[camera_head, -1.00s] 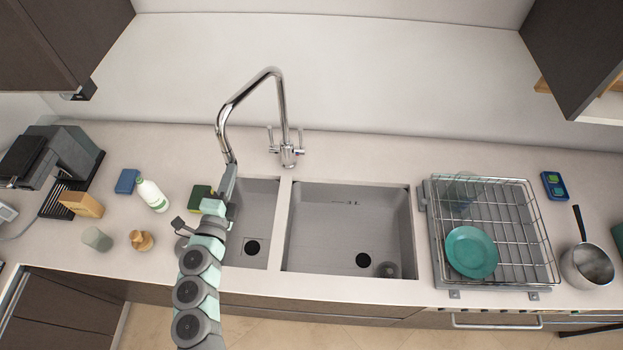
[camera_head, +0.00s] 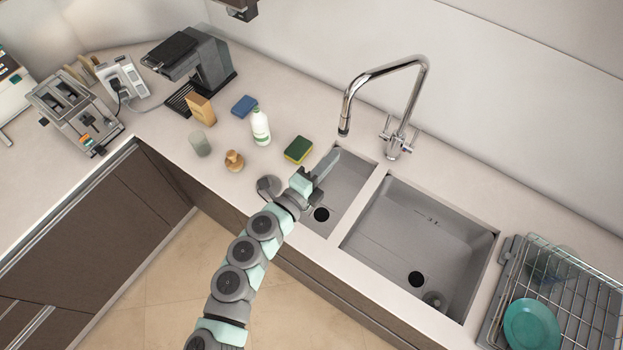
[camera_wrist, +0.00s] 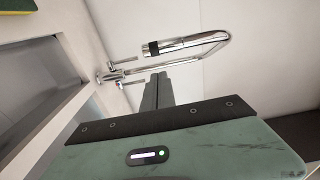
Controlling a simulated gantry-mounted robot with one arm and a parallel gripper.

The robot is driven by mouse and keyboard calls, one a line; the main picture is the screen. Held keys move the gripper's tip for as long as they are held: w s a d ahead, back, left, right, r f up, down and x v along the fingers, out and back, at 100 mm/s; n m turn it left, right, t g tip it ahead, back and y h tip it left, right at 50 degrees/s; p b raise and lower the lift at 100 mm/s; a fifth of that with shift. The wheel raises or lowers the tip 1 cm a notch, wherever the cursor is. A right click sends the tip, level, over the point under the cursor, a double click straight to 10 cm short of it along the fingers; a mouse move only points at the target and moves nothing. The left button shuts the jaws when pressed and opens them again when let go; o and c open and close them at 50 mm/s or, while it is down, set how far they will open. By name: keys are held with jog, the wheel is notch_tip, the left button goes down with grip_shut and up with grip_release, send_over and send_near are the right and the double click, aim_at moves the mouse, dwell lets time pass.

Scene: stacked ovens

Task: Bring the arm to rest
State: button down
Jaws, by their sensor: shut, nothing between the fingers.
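My gripper (camera_head: 327,165) is over the left, smaller sink basin (camera_head: 349,190) in the head view, with my arm reaching up from the bottom of the picture. In the wrist view my gripper (camera_wrist: 157,90) shows its fingers together, with nothing between them. The fingers point toward the chrome tap (camera_head: 385,90), which stands behind the basins. The tap also shows in the wrist view (camera_wrist: 185,45), beyond the fingers. My gripper appears apart from the tap.
A green and yellow sponge (camera_head: 298,149), white bottle (camera_head: 260,127) and wooden object (camera_head: 234,160) stand left of my gripper. The larger basin (camera_head: 425,240) and a drying rack (camera_head: 585,300) with a teal plate (camera_head: 531,327) are to the right. A coffee machine (camera_head: 205,60) is further left.

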jog(key=b+v, duration=0.1)
jog(key=v, duration=0.5)
jog(key=shift+a, duration=0.55)
